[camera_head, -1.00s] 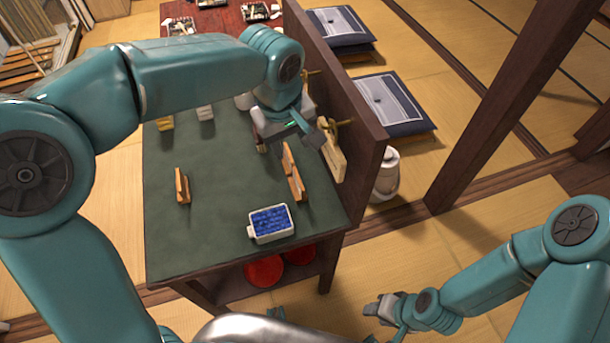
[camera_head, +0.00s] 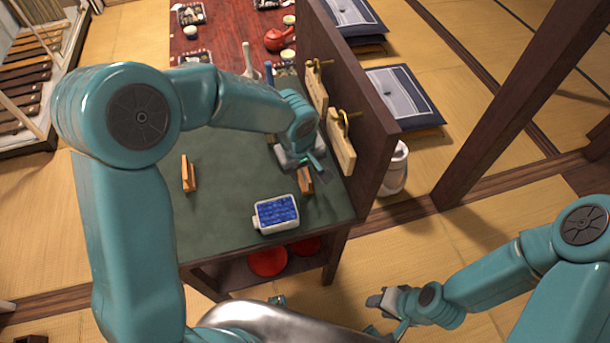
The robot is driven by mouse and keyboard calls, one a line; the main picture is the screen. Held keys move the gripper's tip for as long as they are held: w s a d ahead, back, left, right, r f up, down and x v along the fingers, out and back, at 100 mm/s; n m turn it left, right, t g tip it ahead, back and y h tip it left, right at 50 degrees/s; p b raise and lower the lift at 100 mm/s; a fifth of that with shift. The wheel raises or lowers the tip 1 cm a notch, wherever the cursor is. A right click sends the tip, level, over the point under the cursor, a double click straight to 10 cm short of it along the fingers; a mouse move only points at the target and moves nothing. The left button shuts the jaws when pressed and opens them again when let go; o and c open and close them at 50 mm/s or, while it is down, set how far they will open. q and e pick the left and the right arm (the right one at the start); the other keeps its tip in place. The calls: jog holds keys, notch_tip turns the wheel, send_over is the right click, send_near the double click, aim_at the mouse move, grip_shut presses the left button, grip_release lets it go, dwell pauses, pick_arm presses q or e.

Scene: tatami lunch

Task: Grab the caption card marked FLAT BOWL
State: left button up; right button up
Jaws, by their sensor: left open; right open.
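No lettering reading FLAT BOWL can be made out, so I cannot tell which thing is the caption card. Two pale wooden plaques hang by brass hooks on the dark partition, a nearer plaque (camera_head: 341,142) and a farther plaque (camera_head: 316,88). My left gripper (camera_head: 308,168) is open above the right side of the green table, left of the nearer plaque and over a small wooden stand (camera_head: 305,184), which it partly hides. No contact can be made out. My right gripper (camera_head: 384,305) is open and empty, low over the floor to the right of the table.
A white tray with blue contents (camera_head: 258,224) sits at the front of the green table (camera_head: 228,205). Another wooden stand (camera_head: 188,174) is at the left. The dark partition (camera_head: 368,105) bounds the right side. A red table (camera_head: 215,35) with dishes lies beyond.

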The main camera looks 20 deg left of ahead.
pick_arm(q)
jog(key=shift+w+f, duration=0.2)
jog(key=shift+f, duration=0.45)
jog(key=shift+d, duration=0.1)
jog(key=shift+s+r, duration=0.1)
grip_shut()
